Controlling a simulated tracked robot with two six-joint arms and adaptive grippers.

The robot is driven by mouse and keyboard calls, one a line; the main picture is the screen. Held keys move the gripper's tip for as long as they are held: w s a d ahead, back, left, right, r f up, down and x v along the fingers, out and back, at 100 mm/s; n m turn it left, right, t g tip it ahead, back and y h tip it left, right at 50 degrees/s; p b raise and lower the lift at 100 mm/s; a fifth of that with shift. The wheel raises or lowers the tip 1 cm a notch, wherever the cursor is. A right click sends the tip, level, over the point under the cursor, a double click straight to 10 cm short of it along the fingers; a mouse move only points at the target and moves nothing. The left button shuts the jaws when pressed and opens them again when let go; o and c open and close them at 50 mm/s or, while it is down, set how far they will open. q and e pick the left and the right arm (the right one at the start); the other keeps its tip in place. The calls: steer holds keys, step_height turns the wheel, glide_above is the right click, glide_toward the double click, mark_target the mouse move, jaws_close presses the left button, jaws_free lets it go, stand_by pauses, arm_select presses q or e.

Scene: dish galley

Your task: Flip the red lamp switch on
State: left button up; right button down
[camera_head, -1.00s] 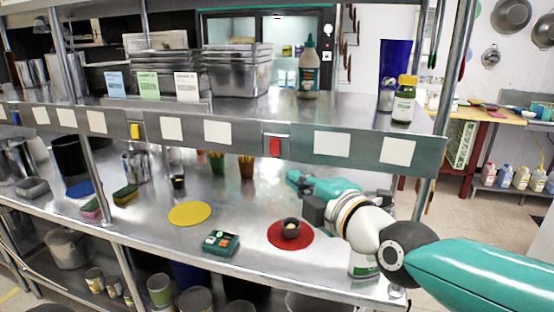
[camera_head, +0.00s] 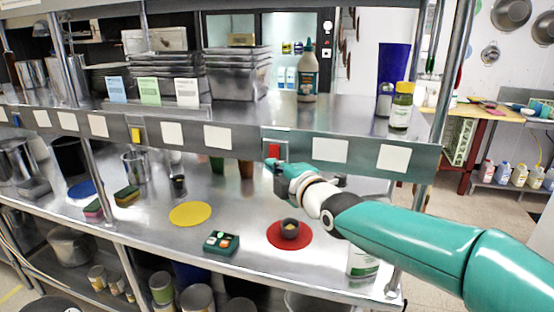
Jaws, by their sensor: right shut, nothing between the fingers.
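The red lamp switch (camera_head: 274,149) is a small red rocker on the front rail of the upper shelf. My right gripper (camera_head: 270,164) is shut and empty, with its fingertips just below the red switch. I cannot tell whether the fingertips touch it. A black cup (camera_head: 290,228) holding something pale stands on the red round mat (camera_head: 304,240), under my right arm. Whether a lamp is lit in it is too small to tell. My left gripper does not show.
A yellow switch (camera_head: 136,134) sits further left on the same rail, among white labels. A yellow mat (camera_head: 190,214) and a green box with buttons (camera_head: 221,242) lie on the counter.

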steer(key=shift+w+d+f+p, duration=0.1)
steer(key=shift+w+d+p, duration=0.2)
steer(key=shift+w, duration=0.45)
steer(key=shift+a+b, duration=0.1)
steer(key=shift+b, duration=0.4)
